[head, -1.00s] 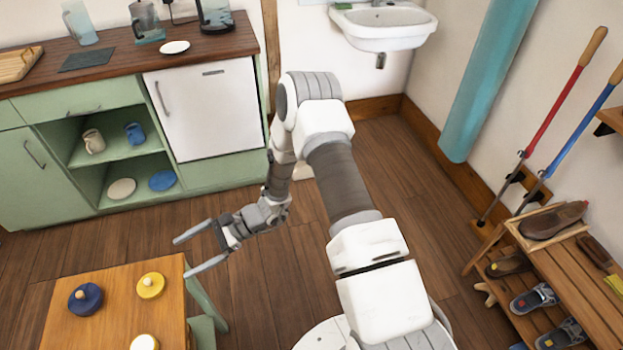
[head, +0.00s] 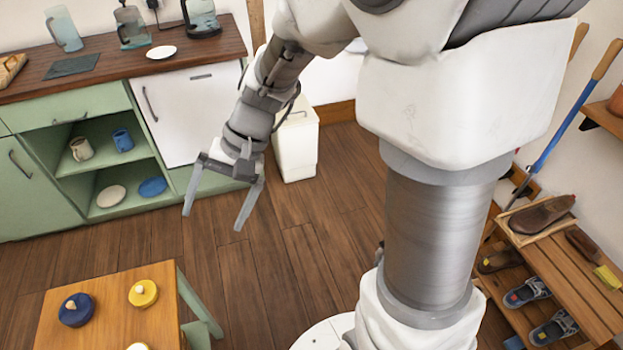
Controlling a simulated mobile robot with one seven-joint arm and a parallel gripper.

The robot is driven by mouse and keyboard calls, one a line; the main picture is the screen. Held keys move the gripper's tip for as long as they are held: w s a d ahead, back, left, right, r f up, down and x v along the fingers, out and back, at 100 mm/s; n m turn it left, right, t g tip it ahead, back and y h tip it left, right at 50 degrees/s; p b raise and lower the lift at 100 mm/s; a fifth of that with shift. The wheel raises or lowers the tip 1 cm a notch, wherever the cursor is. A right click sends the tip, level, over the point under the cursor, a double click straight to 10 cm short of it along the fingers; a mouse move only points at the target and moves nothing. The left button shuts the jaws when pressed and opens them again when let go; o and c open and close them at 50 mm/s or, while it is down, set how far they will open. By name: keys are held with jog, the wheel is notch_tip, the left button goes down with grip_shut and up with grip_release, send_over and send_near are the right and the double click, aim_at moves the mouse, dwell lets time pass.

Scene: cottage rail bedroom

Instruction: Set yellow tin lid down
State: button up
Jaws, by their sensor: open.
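The yellow tin lid (head: 143,293), with a pale knob on top, lies at the far right part of the small wooden table (head: 105,328). My gripper (head: 214,221) is open and empty. It hangs with its fingers pointing down, above and beyond the table's far right corner, apart from the lid. A dark blue lid (head: 76,310) with a knob lies to the left of the yellow one. A pale lid (head: 138,347) is cut off by the bottom edge of the picture.
A green chair (head: 203,322) stands at the table's right side. A green cabinet (head: 75,125) with open shelves and a wooden worktop stands behind. A white bin (head: 297,145) stands beyond my gripper. A shoe rack (head: 570,275) is at the right. The floor between is clear.

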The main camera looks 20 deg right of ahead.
jog(key=s+d+r+n+t+h, duration=0.4)
jog(key=s+d+r+t+h, duration=0.2)
jog(key=s+d+r, duration=0.4)
jog(key=d+r, duration=0.1)
jog(key=d, duration=0.2)
jog(key=shift+t, duration=0.4)
jog(key=shift+s+d, duration=0.1)
notch_tip(320, 180, up, 9)
jog(key=p, duration=0.9)
jog(key=shift+r, duration=0.15)
